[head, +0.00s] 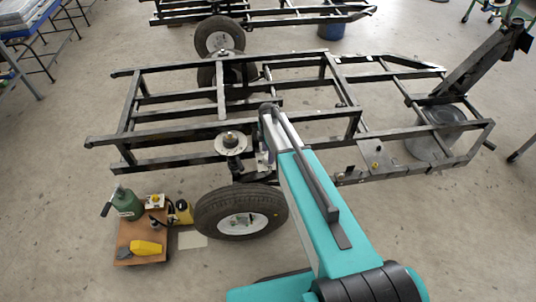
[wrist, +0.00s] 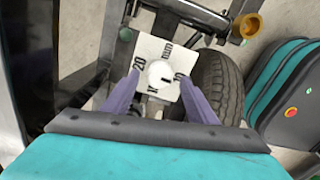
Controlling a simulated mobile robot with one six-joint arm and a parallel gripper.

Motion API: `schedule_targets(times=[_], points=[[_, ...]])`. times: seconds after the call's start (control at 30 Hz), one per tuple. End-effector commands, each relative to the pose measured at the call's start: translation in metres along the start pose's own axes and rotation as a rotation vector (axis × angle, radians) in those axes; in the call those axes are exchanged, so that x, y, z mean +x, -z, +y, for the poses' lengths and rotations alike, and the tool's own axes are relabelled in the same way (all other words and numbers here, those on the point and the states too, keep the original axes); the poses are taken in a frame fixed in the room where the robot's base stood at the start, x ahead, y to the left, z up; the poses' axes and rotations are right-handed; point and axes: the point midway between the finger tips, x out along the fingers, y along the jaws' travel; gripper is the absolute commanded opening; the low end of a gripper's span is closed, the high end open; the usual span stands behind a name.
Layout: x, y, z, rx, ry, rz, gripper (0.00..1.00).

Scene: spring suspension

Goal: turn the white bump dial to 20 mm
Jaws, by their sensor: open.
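The white bump dial (wrist: 160,72) shows in the wrist view as a round white knob on a square white plate (wrist: 152,50). The plate carries black marks: "20" at its left, "mm" at its upper right and a partly covered number at its right. A short dark line shows near the knob; I cannot tell exactly what it points at. My gripper (wrist: 158,78) is open, with one purple finger at each side of the knob. I cannot tell whether they touch it. In the head view my arm covers most of this area.
A black steel trailer frame (head: 222,128) spans the head view. A tyre (head: 203,216) stands beside my arm, and it also shows right of the dial in the wrist view (wrist: 216,84). A brown board (head: 133,232) with tools lies at lower left.

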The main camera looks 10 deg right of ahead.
Motion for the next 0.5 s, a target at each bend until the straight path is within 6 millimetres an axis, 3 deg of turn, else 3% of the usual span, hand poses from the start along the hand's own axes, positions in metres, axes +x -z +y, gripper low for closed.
schedule_targets(times=[0.2, 0.5], points=[[0.013, 0.0, 0.0, 0.0, -0.001, 0.0, 0.53], [0.015, 0.0, 0.0, 0.0, -0.001, 0.0, 0.53]])
